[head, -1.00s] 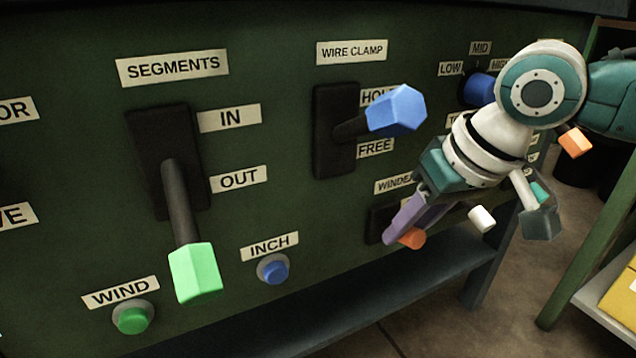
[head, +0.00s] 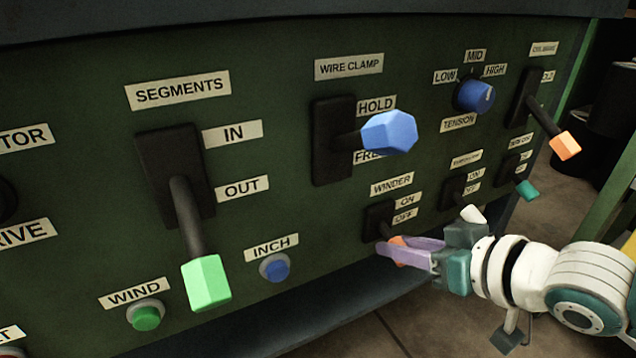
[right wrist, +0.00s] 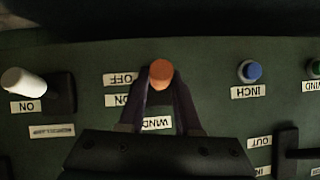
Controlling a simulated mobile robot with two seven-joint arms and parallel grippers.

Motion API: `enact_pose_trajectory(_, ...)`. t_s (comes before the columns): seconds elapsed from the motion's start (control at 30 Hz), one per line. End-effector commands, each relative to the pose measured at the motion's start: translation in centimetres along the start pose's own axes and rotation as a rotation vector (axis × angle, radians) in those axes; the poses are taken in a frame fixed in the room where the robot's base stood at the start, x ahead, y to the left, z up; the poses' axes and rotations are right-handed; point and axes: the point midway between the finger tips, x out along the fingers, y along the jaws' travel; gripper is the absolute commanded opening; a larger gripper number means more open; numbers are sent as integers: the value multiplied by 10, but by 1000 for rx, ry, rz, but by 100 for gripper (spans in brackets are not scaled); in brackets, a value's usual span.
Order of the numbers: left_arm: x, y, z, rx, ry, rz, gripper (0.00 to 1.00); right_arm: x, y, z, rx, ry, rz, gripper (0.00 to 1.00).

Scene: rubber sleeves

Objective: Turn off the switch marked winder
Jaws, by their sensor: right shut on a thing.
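The winder switch (head: 377,221) is a small black plate with an orange-tipped lever, under the WINDER label (head: 392,186), with ON above OFF beside it. Its orange tip (head: 398,241) sits low, below the OFF label (head: 405,216). My right gripper (head: 408,251) comes from the lower right, its purple fingers shut on the lever near the tip. In the right wrist view the panel is upside down; the orange tip (right wrist: 161,72) shows between the two fingers, beside the OFF label (right wrist: 121,79). The fingers hide part of the lever. My left gripper is not in view.
A white-tipped switch (head: 473,214) is close to my right gripper. A teal-tipped switch (head: 526,190) and an orange-tipped brake lever (head: 565,146) lie farther right. The blue wire clamp lever (head: 390,132) sticks out above. The blue INCH button (head: 275,267) is left.

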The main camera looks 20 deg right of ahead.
Motion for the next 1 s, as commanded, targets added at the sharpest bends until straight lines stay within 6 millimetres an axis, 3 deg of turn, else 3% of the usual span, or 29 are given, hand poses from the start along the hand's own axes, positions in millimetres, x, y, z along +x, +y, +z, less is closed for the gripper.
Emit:
enact_pose_trajectory(0.67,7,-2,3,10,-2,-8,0,2,1,3,-6,70,-7,0)
enact_pose_trajectory(0.7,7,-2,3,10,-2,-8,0,2,1,4,-6,69,-7,35)
enact_pose_trajectory(0.93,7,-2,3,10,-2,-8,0,2,1,3,-7,70,-7,61)
enact_pose_trajectory(1.0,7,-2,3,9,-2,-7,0,2,1,3,-7,71,-7,63)
